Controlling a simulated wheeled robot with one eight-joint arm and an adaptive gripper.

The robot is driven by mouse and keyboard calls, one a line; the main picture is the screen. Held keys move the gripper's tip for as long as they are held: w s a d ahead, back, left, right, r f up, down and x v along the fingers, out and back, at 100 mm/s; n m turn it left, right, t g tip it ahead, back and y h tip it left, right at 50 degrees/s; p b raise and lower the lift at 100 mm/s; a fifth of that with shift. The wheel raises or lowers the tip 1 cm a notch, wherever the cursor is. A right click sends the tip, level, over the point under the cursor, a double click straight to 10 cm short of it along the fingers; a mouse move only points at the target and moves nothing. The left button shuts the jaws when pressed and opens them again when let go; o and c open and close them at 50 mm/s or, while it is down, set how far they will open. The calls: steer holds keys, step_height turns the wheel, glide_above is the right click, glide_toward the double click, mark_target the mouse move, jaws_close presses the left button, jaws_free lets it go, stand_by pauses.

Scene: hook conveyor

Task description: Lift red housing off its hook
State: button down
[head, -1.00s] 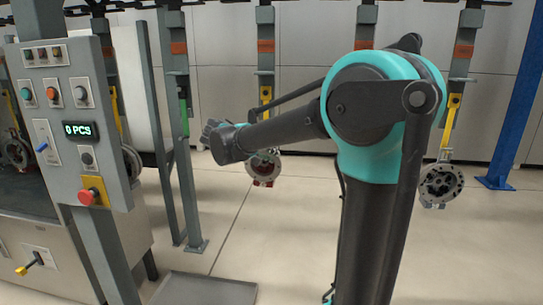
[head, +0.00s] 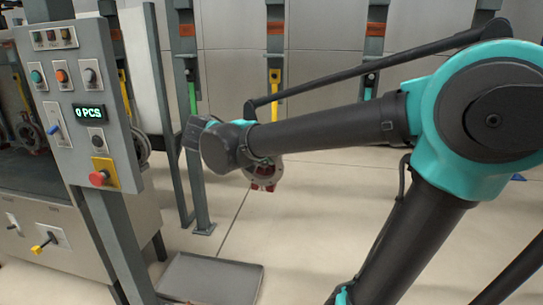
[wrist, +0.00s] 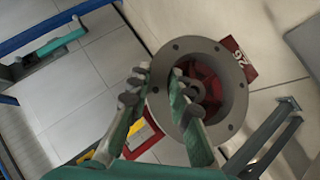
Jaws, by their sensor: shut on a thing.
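The red housing (head: 264,174) hangs low below a yellow hook (head: 274,80) in the head view, partly behind my arm. Where hook and housing meet is hidden there by my arm. In the wrist view the housing (wrist: 236,100) shows a round grey bolted flange with a red inside and a red tag marked 26. My gripper (wrist: 158,78) is shut on the flange's rim, one finger over the opening and the other outside it. In the head view the fingers are hidden behind my arm.
A control panel (head: 80,110) with a "0 PCS" display stands at left, beside a bench. A grey tray (head: 210,280) lies on the floor in front. A green hook (head: 192,98) hangs left of the yellow one. A grey post (head: 186,150) stands near my wrist.

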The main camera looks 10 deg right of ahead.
steer(key=shift+r, duration=0.2)
steer(key=shift+r, duration=0.5)
steer(key=shift+r, duration=0.1)
steer(key=s+a, duration=0.2)
steer(key=s, duration=0.4)
stand_by(1.0)
steer(key=shift+s, duration=0.15)
steer(key=s+a, duration=0.2)
steer(key=s, duration=0.4)
steer(key=shift+s, duration=0.25)
steer(key=shift+a, duration=0.1)
